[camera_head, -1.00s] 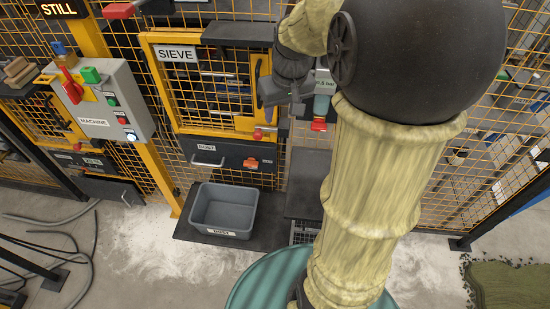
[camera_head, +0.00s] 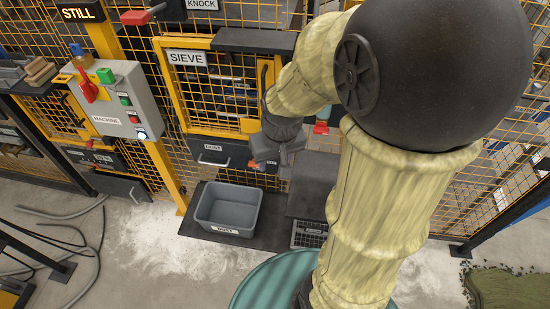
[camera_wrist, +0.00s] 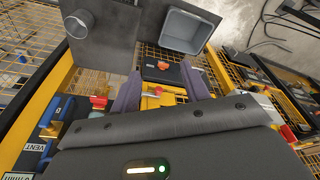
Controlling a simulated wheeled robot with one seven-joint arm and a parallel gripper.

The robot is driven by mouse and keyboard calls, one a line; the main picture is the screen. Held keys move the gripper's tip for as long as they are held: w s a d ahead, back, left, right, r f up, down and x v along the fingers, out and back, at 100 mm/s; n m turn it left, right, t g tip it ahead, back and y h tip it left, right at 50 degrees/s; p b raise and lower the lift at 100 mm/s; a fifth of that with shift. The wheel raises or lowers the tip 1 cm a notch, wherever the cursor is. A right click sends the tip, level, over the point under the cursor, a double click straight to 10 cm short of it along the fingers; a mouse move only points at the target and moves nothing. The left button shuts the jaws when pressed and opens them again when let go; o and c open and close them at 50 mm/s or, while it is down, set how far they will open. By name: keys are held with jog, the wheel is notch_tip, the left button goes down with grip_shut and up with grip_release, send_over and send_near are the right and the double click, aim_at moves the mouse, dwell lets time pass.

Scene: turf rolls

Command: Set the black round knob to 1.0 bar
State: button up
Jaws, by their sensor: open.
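I cannot make out the black round knob in either view. No pressure reading can be read now, and my arm covers part of the panel right of the sieve door in the head view. A blue part (camera_wrist: 62,108) and a VENT label (camera_wrist: 34,147) lie at the left there.
The grey dust tub (camera_head: 227,187) stands on a dark shelf below the sieve door (camera_head: 225,88). A machine control box (camera_head: 117,98) with a red handle is at left. A red part (camera_head: 321,128) shows beside my arm. A teal drum (camera_head: 265,285) is in front.

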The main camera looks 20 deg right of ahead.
jog(key=s+a+f, duration=0.2)
jog(key=s, duration=0.1)
jog(key=shift+s+a+f, duration=0.1)
jog(key=shift+a+f, duration=0.1)
jog(key=shift+f, duration=0.2)
jog(key=shift+d, duration=0.2)
jog(key=shift+c, duration=1.1)
